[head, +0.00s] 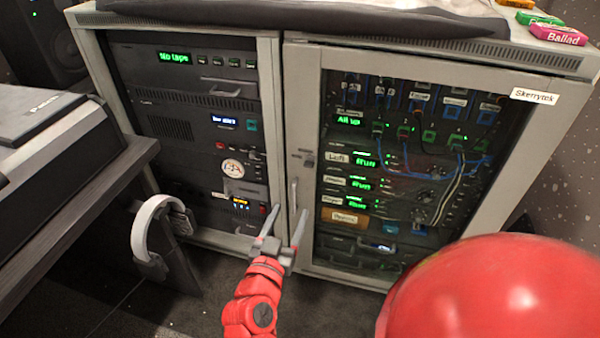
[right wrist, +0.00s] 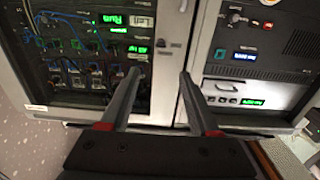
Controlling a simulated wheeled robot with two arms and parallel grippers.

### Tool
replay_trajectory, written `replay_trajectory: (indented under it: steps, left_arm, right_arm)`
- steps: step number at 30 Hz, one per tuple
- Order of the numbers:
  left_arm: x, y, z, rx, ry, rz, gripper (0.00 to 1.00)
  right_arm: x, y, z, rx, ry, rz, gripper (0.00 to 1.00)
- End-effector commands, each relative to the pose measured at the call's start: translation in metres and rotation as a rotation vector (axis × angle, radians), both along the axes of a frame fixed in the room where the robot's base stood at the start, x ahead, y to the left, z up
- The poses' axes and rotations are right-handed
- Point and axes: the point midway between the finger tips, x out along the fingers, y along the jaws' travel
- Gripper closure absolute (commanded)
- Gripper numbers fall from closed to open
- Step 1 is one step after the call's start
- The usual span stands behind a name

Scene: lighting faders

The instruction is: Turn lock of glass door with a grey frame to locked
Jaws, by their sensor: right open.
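The glass door with a grey frame (head: 303,110) is closed on the right half of the rack cabinet. A small lock (head: 308,160) sits on its left frame strip, above a vertical handle (head: 293,192); which way the lock is turned is too small to tell. My right gripper (head: 284,222) is open and empty, low in front of the handle, with the lock above its fingertips. In the right wrist view, the gripper (right wrist: 160,75) points at the cabinet, and the door frame (right wrist: 168,80) shows between its fingers. My left gripper is out of view.
Left of the door is an open rack bay (head: 190,100) with lit devices. White headphones (head: 150,225) hang beside a dark desk (head: 60,170) at left. A "Skerrytek" label (head: 534,96) marks the door's top right. Dark floor lies in front.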

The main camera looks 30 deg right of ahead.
Motion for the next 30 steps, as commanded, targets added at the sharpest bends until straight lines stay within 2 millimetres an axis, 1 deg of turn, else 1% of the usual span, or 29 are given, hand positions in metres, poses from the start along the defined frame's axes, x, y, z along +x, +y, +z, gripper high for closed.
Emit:
replay_trajectory:
  steps: [1,8,21,24,30]
  left_arm:
    - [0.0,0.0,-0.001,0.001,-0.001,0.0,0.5]
    - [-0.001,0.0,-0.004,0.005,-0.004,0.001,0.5]
    - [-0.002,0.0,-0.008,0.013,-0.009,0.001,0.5]
    - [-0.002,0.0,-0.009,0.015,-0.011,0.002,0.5]
    - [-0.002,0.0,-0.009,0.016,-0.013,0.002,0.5]
  right_arm:
    - [0.004,-0.007,-0.001,0.004,0.0,-0.006,0.38]
    - [0.03,-0.038,0.0,0.002,-0.004,-0.004,0.38]
    - [0.084,-0.101,0.001,0.0,-0.004,-0.001,0.38]
    - [0.094,-0.11,0.0,-0.001,-0.001,0.002,0.38]
    - [0.103,-0.12,0.0,-0.002,-0.002,0.005,0.38]
